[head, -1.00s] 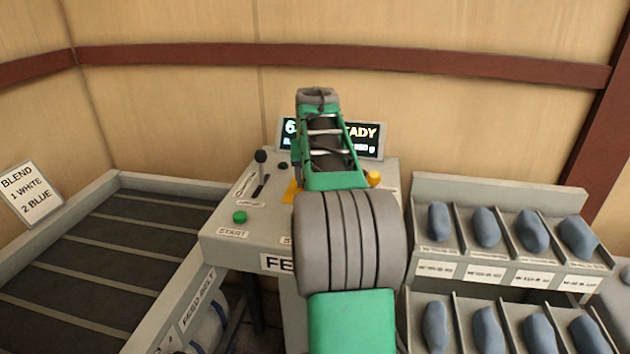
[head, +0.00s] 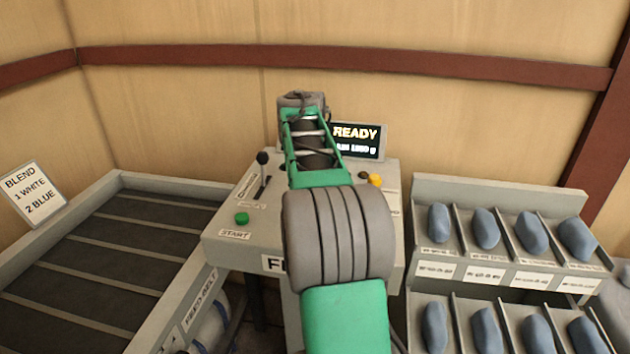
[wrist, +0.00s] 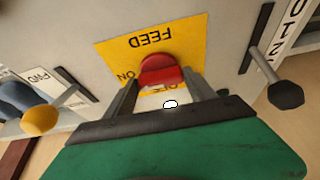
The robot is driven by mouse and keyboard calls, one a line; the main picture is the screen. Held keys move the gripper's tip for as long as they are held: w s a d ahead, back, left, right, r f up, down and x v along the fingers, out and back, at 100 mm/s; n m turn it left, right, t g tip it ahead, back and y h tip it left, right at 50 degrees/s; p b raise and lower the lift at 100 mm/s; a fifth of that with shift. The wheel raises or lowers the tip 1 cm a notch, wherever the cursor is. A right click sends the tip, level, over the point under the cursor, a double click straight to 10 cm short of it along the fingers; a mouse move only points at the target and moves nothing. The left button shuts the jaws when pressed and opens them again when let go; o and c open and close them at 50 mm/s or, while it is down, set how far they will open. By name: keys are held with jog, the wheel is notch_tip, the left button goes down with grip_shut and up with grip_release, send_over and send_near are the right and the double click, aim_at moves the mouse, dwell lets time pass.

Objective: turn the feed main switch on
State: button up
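The feed main switch is a red handle (wrist: 160,71) on a yellow plate (wrist: 190,38) in the wrist view. The plate reads FEED, with ON at the left and OFF partly hidden below the handle, all upside down. My gripper (wrist: 161,78) has its two fingers apart, one on each side of the red handle, with the tips close to it. Contact cannot be made out. In the head view my arm hides the switch and the fingers. The feed console (head: 225,250) stands below my arm.
A black-knobbed lever (wrist: 285,95) and a yellow-knobbed lever (wrist: 40,119) flank the switch. A green START button (head: 242,218) and a READY display (head: 358,140) are on the console. A belt (head: 130,240) lies left; racks of blue-grey pouches (head: 486,227) stand right.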

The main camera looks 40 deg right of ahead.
jog(key=o, duration=0.4)
jog(key=p+v, duration=0.1)
jog(key=v, duration=0.7)
jog(key=shift+f, duration=0.1)
jog(key=s+a+f+n+y+p, duration=0.1)
jog(key=s+a+f+n, duration=0.15)
jog(key=a, duration=0.75)
jog(key=s+a+f+n+y, duration=0.1)
jog(key=s+a+f+n, duration=0.2)
jog(key=a, duration=0.7)
jog(key=s+a+f+n, duration=0.1)
jog(key=s+a+f, duration=0.2)
jog(key=a, duration=0.1)
jog(key=s+a+f+n+y, duration=0.1)
jog(key=s+a+f+n, duration=0.1)
jog(key=a, duration=0.3)
jog(key=s+a+f+n, duration=0.2)
jog(key=s+a+f, duration=0.2)
jog(key=s, duration=0.1)
jog(key=shift+a+f+t+y+p, duration=0.15)
jog(key=shift+f+t+y+p, duration=0.15)
jog(key=shift+f+p, duration=0.1)
